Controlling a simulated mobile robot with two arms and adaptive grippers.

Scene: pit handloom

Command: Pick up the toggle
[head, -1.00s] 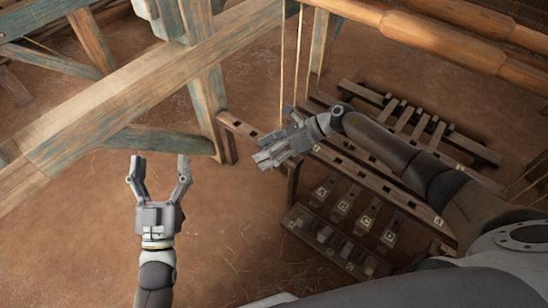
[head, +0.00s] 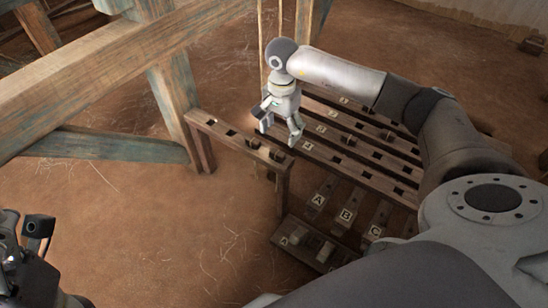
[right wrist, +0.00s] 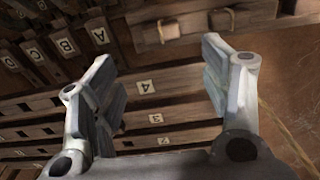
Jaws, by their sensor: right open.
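Two small wooden blocks, which look like toggles, sit on the short wooden rail (head: 215,133): one toggle (head: 253,143) and one nearer the rail's right end (head: 278,155). In the right wrist view the toggles show at the top, one left (right wrist: 168,31) and one right (right wrist: 222,19). My right gripper (head: 280,138) is open and empty, pointing down above and just beyond the rail's right end. In the wrist view its fingers (right wrist: 160,80) stand apart, with the toggles beyond their tips. My left gripper (head: 28,235) is partly cut off at the lower left edge.
Slotted, numbered rails (head: 345,150) lie behind and right of the right gripper. A lettered rack (head: 325,215) stands in front. Hanging cords (head: 262,45) pass close to the right wrist. A heavy timber frame (head: 90,70) fills the upper left. Bare floor (head: 120,220) lies at left.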

